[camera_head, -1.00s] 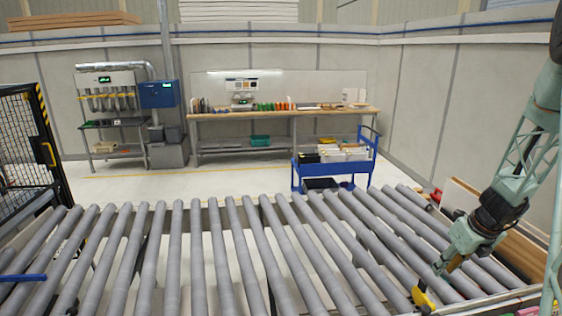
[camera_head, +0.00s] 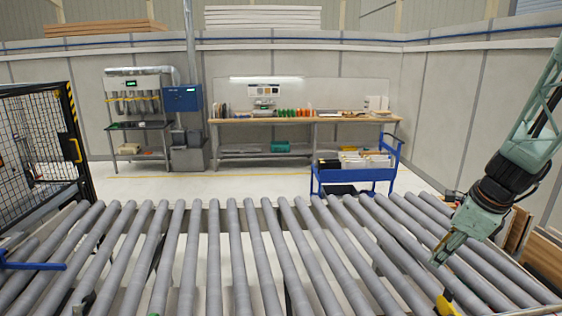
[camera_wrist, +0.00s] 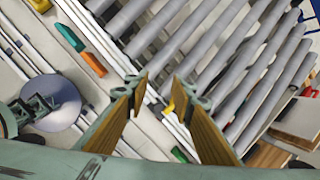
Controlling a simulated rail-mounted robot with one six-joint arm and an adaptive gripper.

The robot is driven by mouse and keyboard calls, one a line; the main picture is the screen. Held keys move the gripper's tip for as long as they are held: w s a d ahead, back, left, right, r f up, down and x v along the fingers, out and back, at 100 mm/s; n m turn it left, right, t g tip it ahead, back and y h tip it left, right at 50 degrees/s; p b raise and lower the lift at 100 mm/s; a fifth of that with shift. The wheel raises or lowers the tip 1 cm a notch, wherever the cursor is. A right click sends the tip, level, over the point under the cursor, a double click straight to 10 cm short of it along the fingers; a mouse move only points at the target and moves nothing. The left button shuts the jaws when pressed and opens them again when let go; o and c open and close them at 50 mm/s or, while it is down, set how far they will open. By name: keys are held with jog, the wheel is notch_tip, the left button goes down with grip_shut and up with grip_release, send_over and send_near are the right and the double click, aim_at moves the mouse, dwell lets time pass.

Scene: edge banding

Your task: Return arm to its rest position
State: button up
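My gripper (camera_head: 437,262) hangs tilted downward over the right end of the roller conveyor (camera_head: 232,255). My green arm comes in from the right edge. In the wrist view the two brown-padded fingers of my gripper (camera_wrist: 158,88) stand apart. Nothing is between them; rollers and a pale rail show through the gap. The head view shows the fingers only small.
A yellow piece (camera_head: 446,305) sits at the conveyor's near edge, below my gripper. Boards (camera_head: 545,255) stand at the far right. A blue cart (camera_head: 355,175) stands behind the rollers. A fenced cage (camera_head: 40,150) is at left. The wrist view shows a grey disc (camera_wrist: 50,102).

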jog(key=s+a+r+n+b, duration=0.4)
jog(key=s+a+n, duration=0.3)
jog(key=a, duration=0.2)
jog(key=s+a+r+n+b, duration=0.35)
jog(key=s+a+n, duration=0.25)
jog(key=s+a, duration=0.3)
jog(key=s+a+f+n+b, duration=0.2)
jog(key=s+n, duration=0.4)
jog(key=s, duration=0.5)
jog(key=s+a+f+n+h+b, duration=0.1)
jog(key=s+a+n+b, duration=0.4)
jog(key=s, duration=0.6)
jog(key=f+n+b, duration=0.1)
jog(key=n, duration=0.1)
jog(key=shift+s+a+n+b, duration=0.2)
jog(key=shift+n+b, duration=0.1)
jog(key=shift+b, duration=0.1)
